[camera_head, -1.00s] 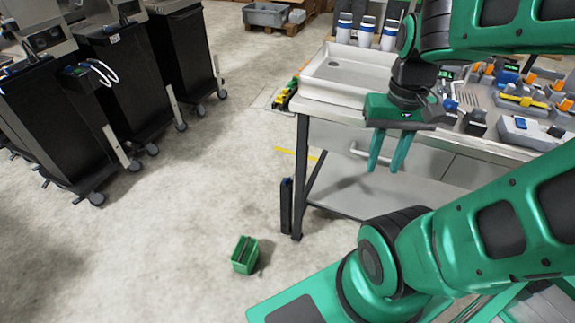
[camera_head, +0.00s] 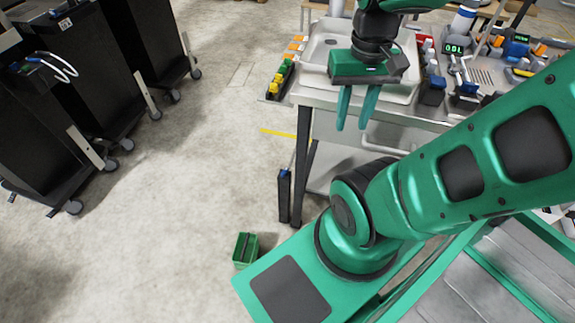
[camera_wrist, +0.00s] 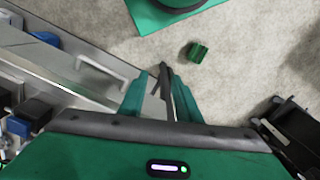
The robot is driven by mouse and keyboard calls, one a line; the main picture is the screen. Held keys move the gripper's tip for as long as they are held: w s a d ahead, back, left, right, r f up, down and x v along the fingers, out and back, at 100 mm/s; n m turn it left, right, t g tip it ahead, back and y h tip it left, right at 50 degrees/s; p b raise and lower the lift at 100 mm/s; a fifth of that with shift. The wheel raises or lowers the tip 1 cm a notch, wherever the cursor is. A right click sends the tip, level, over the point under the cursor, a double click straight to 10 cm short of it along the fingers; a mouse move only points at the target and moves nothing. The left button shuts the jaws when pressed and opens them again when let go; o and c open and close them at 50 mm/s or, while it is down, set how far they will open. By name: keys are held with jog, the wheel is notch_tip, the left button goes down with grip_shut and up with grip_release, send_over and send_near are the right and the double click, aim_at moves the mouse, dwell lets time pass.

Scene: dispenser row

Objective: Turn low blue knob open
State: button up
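Several blue parts show, and I cannot tell for certain which is the low blue knob. A black upright post with a small blue top (camera_head: 284,173) stands on the floor beside the bench leg. Blue-topped dark units (camera_head: 436,83) sit on the bench right of the sink; blue parts (camera_wrist: 45,38) also show at the left of the wrist view. My gripper (camera_head: 355,127) hangs fingers-down in front of the bench edge, above and right of the post. Its two green fingers are apart with nothing between them. In the wrist view my gripper (camera_wrist: 158,76) also shows open.
The bench (camera_head: 325,99) has a sink tray and a handle on its front. A small green bin (camera_head: 245,250) stands on the floor; it also shows in the wrist view (camera_wrist: 198,52). Black wheeled cabinets (camera_head: 95,80) stand at left. The floor between is clear.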

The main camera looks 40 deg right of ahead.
jog(key=w+a+f+n+t+h, duration=0.1)
jog(key=w+a+f+n, duration=0.15)
jog(key=w, duration=0.75)
jog(key=w+a+f+n+t+h, duration=0.1)
jog(key=w+a+n, duration=0.3)
jog(key=w, duration=0.6)
jog(key=w+a+f+n+h, duration=0.1)
jog(key=w+a+f+n, duration=0.2)
jog(key=w+f, duration=0.4)
jog(key=n+t+h, duration=0.4)
jog(key=n+h, duration=1)
jog(key=n, duration=0.4)
send_near(282, 175)
jog(key=w+x, duration=0.1)
jog(key=x, duration=0.4)
jog(key=shift+s+n+t, duration=0.45)
jog(key=shift+n+t, duration=0.1)
jog(key=shift+t, duration=0.05)
jog(key=shift+d, duration=0.4)
jog(key=x, duration=1)
jog(key=shift+w, duration=0.2)
jog(key=shift+d+f, duration=0.1)
jog(key=shift+f, duration=0.05)
jog(key=shift+c, duration=0.2)
